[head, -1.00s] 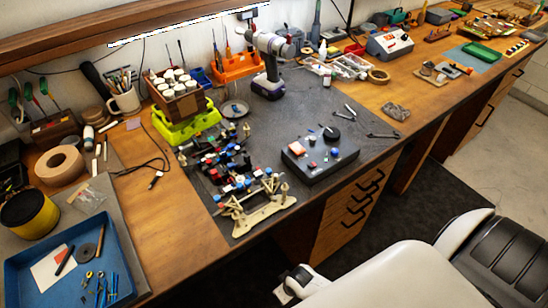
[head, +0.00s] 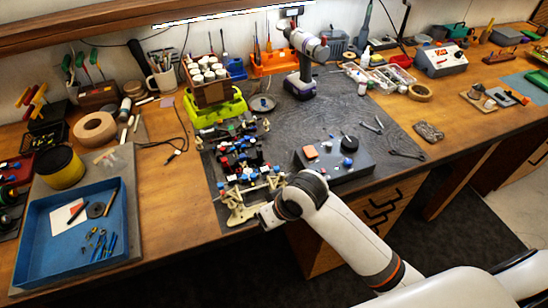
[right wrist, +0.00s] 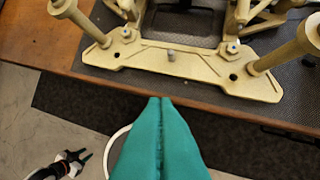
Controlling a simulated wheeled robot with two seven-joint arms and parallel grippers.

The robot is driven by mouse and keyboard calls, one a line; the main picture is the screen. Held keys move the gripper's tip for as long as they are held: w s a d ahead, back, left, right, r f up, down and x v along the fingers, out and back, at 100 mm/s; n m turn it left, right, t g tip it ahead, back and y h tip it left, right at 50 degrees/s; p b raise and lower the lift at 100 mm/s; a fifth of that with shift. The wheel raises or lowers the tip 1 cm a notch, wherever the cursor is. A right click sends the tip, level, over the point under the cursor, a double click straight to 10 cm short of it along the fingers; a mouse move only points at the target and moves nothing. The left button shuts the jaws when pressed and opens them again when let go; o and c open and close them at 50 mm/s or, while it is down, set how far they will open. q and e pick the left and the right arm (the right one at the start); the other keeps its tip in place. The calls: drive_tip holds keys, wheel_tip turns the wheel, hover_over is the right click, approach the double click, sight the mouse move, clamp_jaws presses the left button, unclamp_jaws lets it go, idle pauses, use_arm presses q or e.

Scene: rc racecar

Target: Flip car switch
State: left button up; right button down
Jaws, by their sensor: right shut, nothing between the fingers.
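The RC car chassis (head: 240,165) sits on the dark mat near the bench's front edge, with its beige end plate (right wrist: 180,62) facing me. A small grey pin (right wrist: 171,56) stands up from the plate; I cannot tell whether it is the switch. My right gripper (head: 266,215) is at the front edge beside the plate. In the right wrist view its teal fingers (right wrist: 160,100) are together and empty, tips just short of the plate's front edge. What looks like my left gripper (right wrist: 70,158) is small at lower left; its jaw state is unclear.
A drill (head: 303,80) and a green-yellow tray (head: 215,108) stand behind. A blue tray (head: 60,245) is at left.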

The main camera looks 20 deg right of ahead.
drive_tip(key=w, duration=0.1)
drive_tip(key=w+r, duration=0.1)
drive_tip(key=w+a+r, duration=0.1)
drive_tip(key=shift+w+r, duration=0.1)
drive_tip(key=shift+w, duration=0.25)
drive_tip(key=shift+h, duration=0.4)
drive_tip(key=w+r, duration=0.1)
drive_tip(key=w, duration=0.1)
drive_tip(key=w+d+r, duration=0.1)
drive_tip(key=r, duration=0.1)
drive_tip(key=shift+w+r, duration=0.15)
drive_tip(key=shift+w, duration=0.25)
wheel_tip(320, 180, up, 9)
drive_tip(key=m+h, duration=0.2)
hover_over(268, 164)
drive_tip(key=s, duration=0.4)
drive_tip(key=shift+w+r+g, duration=0.1)
drive_tip(key=shift+r+g, duration=0.05)
drive_tip(key=shift+g, duration=0.15)
drive_tip(key=p+x, duration=0.1)
drive_tip(key=x, duration=0.3)
drive_tip(key=p+x, duration=0.1)
drive_tip(key=x, duration=0.3)
drive_tip(key=p+x, duration=0.1)
drive_tip(key=x, duration=0.4)
drive_tip(key=shift+s, duration=0.4)
drive_tip(key=shift+f, duration=0.6)
